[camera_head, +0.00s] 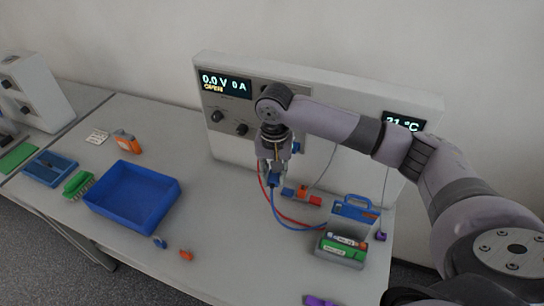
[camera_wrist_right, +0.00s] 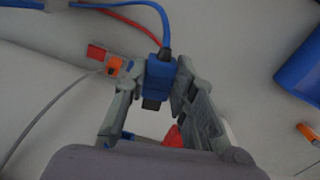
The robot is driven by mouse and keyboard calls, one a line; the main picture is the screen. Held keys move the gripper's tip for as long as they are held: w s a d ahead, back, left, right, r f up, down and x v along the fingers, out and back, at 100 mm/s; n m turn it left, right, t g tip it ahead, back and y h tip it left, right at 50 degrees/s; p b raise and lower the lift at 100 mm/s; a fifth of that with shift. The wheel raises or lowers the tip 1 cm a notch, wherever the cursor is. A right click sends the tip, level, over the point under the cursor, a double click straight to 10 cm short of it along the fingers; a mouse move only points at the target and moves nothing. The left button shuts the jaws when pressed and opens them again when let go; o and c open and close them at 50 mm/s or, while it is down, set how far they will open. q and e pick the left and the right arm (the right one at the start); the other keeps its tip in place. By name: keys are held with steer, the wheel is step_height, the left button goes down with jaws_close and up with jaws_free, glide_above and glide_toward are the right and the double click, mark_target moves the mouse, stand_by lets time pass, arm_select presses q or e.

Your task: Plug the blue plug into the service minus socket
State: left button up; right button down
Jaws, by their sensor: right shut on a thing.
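My right gripper (camera_head: 272,170) hangs in front of the lower front panel of the cycler (camera_head: 222,142). In the right wrist view the right gripper (camera_wrist_right: 152,92) is shut on the blue plug (camera_wrist_right: 159,78), with one finger on each side of it. A blue cable (camera_wrist_right: 165,30) runs from one end of the plug, and a dark tip shows at the other. The blue cable also shows in the head view (camera_head: 280,218), looping over the table. I cannot make out the service minus socket; the arm and gripper cover part of the panel. My left gripper is not in view.
A blue tray (camera_head: 178,200) sits left; table between is mostly clear.

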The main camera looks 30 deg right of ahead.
steer(key=shift+s+d+f+m+p, duration=0.1)
steer(key=shift+d+m+p, duration=0.15)
steer(key=shift+m+p, duration=0.5)
steer(key=shift+d+f+m, duration=0.15)
steer(key=shift+f+m, duration=0.05)
steer(key=shift+m, duration=0.15)
steer(key=shift+w+d, duration=2)
steer(key=shift+d, duration=0.1)
steer(key=shift+w+d, duration=1.05)
steer(key=shift+d, duration=0.1)
stand_by(1.6)
steer(key=c, duration=1.2)
jaws_free()
steer(key=shift+c, duration=0.2)
step_height(320, 180, up, 12)
